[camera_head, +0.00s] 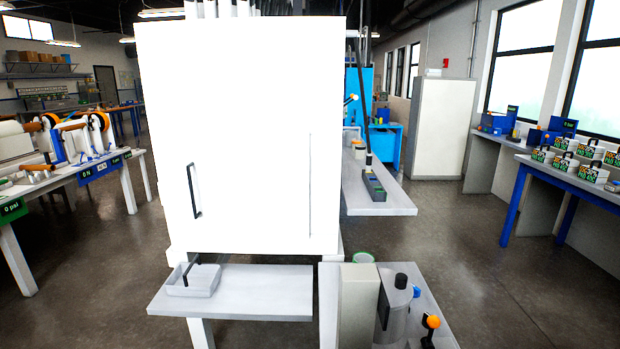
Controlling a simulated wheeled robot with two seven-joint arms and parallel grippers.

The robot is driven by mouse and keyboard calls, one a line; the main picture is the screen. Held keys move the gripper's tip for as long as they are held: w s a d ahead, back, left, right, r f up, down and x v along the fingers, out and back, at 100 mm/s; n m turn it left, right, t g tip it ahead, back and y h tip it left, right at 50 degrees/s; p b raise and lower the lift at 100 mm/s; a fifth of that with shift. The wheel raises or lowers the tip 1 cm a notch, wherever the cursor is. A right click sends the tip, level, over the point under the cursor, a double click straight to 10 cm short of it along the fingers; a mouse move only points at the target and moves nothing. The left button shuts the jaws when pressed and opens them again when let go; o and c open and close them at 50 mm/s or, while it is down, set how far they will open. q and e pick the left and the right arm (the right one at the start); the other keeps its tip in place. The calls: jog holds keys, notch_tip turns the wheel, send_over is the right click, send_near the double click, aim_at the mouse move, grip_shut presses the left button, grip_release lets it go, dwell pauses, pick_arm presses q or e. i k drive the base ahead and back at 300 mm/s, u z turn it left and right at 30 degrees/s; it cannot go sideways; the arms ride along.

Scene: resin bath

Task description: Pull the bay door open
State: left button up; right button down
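The bay door is a white panel (255,140) on the front of a tall white cabinet in the middle of the view. A dark vertical bar handle (194,190) is on its left part. A thin vertical line runs down the right part of the front. The panel looks flush with the cabinet front, and I see no open gap. The bright white surface makes the door's edges hard to tell. Neither of my grippers shows in the head view, and nothing is touching the handle.
A grey shelf (255,297) juts out below the door, with a shallow white tray (197,281) on it. A metal pot (397,312) and a pale box (357,305) stand at lower right. Another shelf (390,203) juts out to the right. Floor is clear farther right.

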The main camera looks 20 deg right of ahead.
aim_at(246, 184)
jog(key=z, duration=0.85)
jog(key=i, duration=1)
jog(key=z, duration=0.05)
